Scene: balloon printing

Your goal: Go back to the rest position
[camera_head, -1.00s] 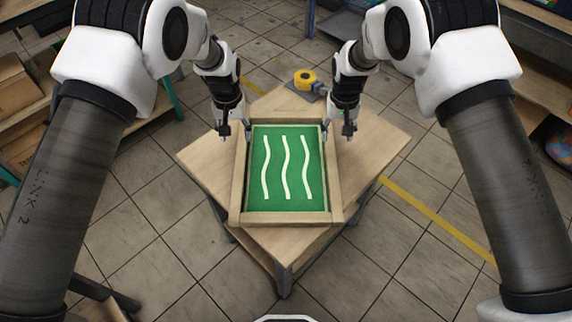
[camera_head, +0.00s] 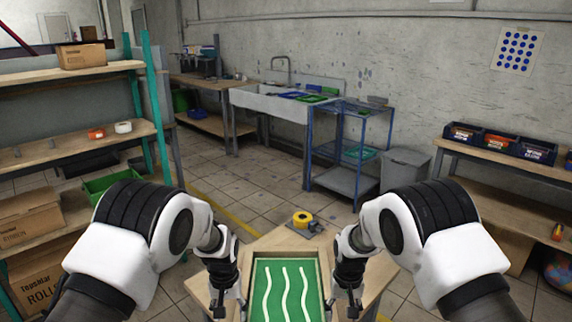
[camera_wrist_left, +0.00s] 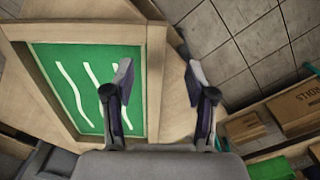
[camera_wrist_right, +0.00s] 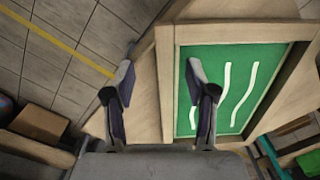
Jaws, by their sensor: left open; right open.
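A wooden frame with a green panel (camera_head: 285,300) bearing three wavy white lines lies on the wooden table (camera_head: 290,238). My left gripper (camera_head: 228,312) is at the left side of the frame, open and empty. My right gripper (camera_head: 350,312) is at the right side of the frame, also open and empty. In the right wrist view its fingers (camera_wrist_right: 160,88) are spread over the frame's near side. The panel's lower part is cut off in the head view.
Shelves (camera_head: 70,145) with boxes stand at the left, a sink (camera_head: 270,100) and blue rack (camera_head: 350,150) at the back, and a bench with bins (camera_head: 500,160) at the right. Tiled floor lies between.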

